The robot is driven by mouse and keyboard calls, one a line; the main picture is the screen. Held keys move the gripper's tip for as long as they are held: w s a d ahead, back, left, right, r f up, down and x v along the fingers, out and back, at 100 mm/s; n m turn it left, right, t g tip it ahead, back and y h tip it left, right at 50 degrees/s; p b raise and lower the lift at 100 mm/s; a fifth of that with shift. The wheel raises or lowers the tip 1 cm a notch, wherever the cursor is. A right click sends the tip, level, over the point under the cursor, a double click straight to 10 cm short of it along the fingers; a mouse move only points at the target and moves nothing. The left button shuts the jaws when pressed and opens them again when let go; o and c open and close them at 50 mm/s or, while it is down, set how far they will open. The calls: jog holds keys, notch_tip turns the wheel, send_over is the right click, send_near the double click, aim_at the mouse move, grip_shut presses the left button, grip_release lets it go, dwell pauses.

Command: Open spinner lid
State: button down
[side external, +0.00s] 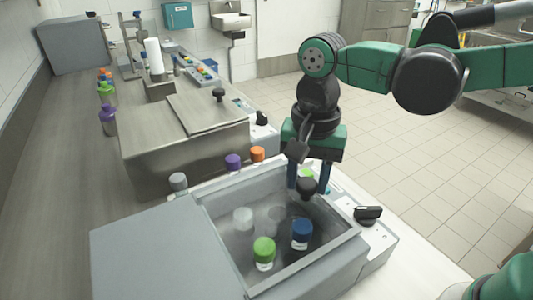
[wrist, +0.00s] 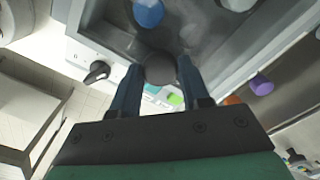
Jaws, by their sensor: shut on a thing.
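The spinner (side external: 150,255) is the near grey box with a recessed basin in its right part. A lid that looks see-through seems to cover the basin, but its edges are hard to make out. The lid's round black knob (side external: 306,186) stands at the basin's far right; it also shows in the wrist view (wrist: 160,68). My gripper (side external: 307,184) points down with its two blue fingers on either side of the knob, shut on it. In the wrist view my gripper (wrist: 160,75) has the knob between its fingertips. I cannot tell whether the lid is raised.
A green-capped cup (side external: 264,250) and a blue-capped cup (side external: 301,231) show inside the basin. Grey (side external: 178,181), purple (side external: 233,161) and orange (side external: 257,154) caps stand behind it. A black dial (side external: 368,214) sits at the right edge. A steel machine (side external: 185,150) stands behind.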

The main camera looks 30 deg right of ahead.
dwell(0.6)
jog(key=a, duration=1.4)
jog(key=shift+a, duration=0.25)
jog(key=shift+c, duration=2.1)
grip_release()
jog(key=shift+r, duration=0.1)
jog(key=shift+r, duration=2.7)
jog(key=shift+d, duration=0.1)
